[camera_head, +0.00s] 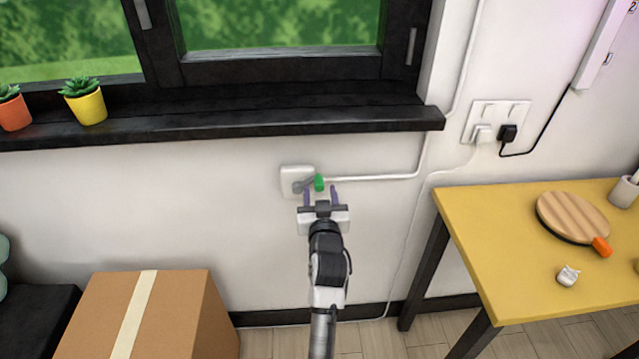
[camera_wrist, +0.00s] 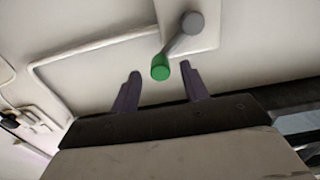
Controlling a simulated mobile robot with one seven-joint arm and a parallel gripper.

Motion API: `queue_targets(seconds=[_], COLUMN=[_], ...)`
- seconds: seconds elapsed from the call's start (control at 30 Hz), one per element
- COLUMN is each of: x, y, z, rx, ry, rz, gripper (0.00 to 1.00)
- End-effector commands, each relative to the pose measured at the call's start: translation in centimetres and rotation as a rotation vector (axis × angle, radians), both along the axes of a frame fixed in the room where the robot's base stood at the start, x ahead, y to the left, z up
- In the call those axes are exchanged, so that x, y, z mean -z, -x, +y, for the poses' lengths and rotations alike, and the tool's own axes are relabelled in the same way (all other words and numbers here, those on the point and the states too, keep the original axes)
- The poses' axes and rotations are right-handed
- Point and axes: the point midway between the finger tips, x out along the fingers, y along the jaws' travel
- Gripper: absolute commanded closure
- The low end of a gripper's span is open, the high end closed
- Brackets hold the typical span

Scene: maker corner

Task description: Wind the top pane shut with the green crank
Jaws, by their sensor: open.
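The green crank handle (camera_head: 319,183) sits on a grey crank arm (camera_head: 303,186) fixed to a white wall box (camera_head: 290,172) below the window sill. In the head view the handle is to the right of the pivot. My gripper (camera_head: 334,190) is open, with its two purple fingers pointing at the wall. In the wrist view the green handle (camera_wrist: 161,67) shows between and beyond the open fingertips (camera_wrist: 161,72); I cannot tell whether a finger touches it. The top pane is not in view; only the lower part of the window (camera_head: 280,70) shows.
Two potted succulents, orange (camera_head: 14,108) and yellow (camera_head: 86,101), stand on the dark sill (camera_head: 250,122). A cardboard box (camera_head: 180,305) is at lower left. A yellow table (camera_head: 510,255) with a round wooden board (camera_head: 572,216) stands at right. Wall around the crank is mostly clear.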

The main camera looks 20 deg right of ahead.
Motion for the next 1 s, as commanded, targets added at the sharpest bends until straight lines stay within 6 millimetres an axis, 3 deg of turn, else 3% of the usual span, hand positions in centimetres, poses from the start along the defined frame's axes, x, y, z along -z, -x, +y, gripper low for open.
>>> queue_targets(seconds=[0.2,0.57,0.9,1.0], x=[-0.1,0.0,0.0,0.0], y=[-2.2,-2.6,-2.6,-2.6], z=[-0.6,-0.7,-0.7,-0.7], rx=[0.000,0.000,0.000,0.000], ry=[0.000,0.000,0.000,0.000], rz=[0.000,0.000,0.000,0.000], gripper=[0.55,0.55,0.99,1.00])
